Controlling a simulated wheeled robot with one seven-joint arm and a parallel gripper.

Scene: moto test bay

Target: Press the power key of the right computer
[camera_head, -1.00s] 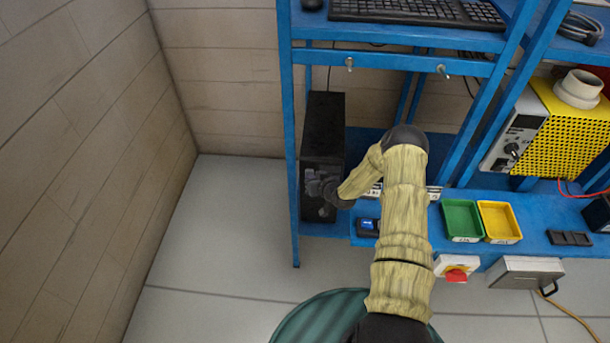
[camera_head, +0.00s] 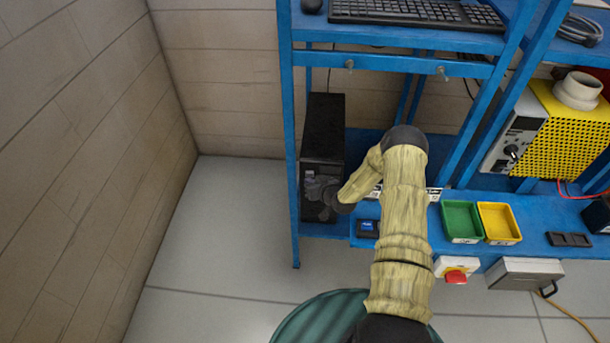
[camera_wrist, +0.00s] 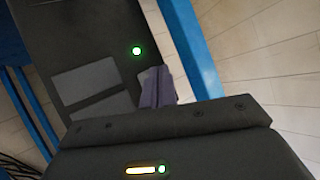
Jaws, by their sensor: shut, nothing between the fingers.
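A black computer tower (camera_head: 323,125) stands upright on the low shelf of the blue rack; it is the only tower I see. In the wrist view its dark front panel (camera_wrist: 75,30) carries a small round key or light (camera_wrist: 136,50) glowing green, above two grey rectangular bays. My gripper (camera_head: 313,187) is in front of the tower's front face. In the wrist view my gripper (camera_wrist: 158,72) is shut and empty, its tips just below and right of the green round spot. I cannot tell whether the tips touch the panel.
A blue rack post (camera_head: 289,150) stands just left of the tower. Green (camera_head: 462,220) and yellow (camera_head: 499,222) trays lie on the bench to the right, near a red switch (camera_head: 455,277). A keyboard (camera_head: 415,12) is on the shelf above. The floor at left is clear.

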